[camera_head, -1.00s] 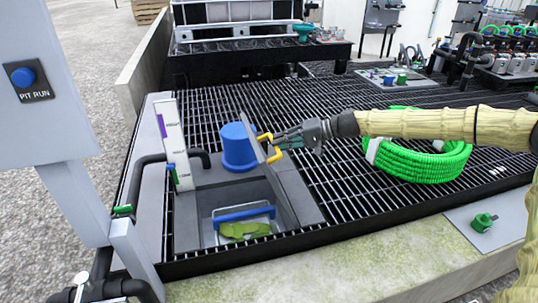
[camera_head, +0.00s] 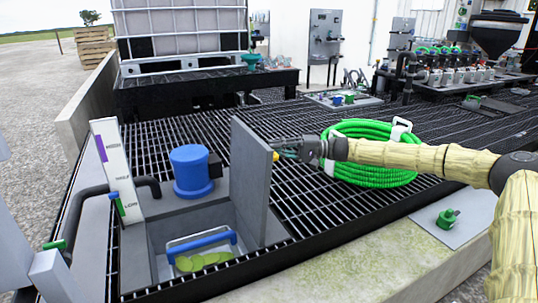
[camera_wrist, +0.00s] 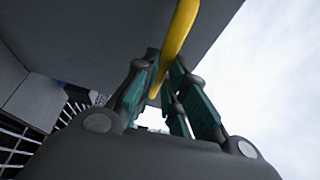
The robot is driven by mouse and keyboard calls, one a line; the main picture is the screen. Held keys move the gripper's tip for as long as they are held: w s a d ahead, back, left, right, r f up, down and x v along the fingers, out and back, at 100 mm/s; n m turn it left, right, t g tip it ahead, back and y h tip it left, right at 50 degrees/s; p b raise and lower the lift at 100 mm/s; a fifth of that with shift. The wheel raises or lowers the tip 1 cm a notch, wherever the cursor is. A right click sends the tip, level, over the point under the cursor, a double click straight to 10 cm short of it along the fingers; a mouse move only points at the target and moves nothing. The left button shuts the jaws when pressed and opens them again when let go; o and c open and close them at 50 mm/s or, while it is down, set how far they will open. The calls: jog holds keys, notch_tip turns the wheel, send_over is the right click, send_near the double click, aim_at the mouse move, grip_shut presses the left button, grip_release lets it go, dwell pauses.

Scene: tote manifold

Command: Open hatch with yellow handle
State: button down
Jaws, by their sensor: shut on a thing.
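The hatch (camera_head: 250,185) is a grey panel standing about upright at the right edge of an open pit. Its yellow handle (camera_head: 276,156) is on the right face and mostly hidden behind the panel in the head view. My gripper (camera_head: 283,152) is at the handle, right of the panel. In the wrist view the yellow handle (camera_wrist: 178,40) runs between the green-padded fingers of my gripper (camera_wrist: 164,78), which are shut on it. The grey hatch face (camera_wrist: 90,30) fills the upper left there.
The pit holds a tray with a blue bar (camera_head: 202,243) and green contents. A blue cylinder (camera_head: 190,168) and a white marked board (camera_head: 118,170) stand beside it. A coiled green hose (camera_head: 370,165) lies on the grating, under my arm. Bare grating lies right of the hatch.

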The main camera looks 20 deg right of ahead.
jog(key=shift+s+d+f, duration=0.1)
jog(key=shift+s+f, duration=0.1)
jog(key=shift+f, duration=0.75)
jog(key=c, duration=1.5)
grip_release()
jog(key=shift+w, duration=0.1)
jog(key=shift+o, duration=0.2)
jog(key=shift+d+r, duration=0.1)
jog(key=shift+r, duration=0.1)
jog(key=shift+w+d+r, duration=0.1)
jog(key=shift+r, duration=0.1)
jog(key=v, duration=1.2)
jog(key=shift+f, duration=0.25)
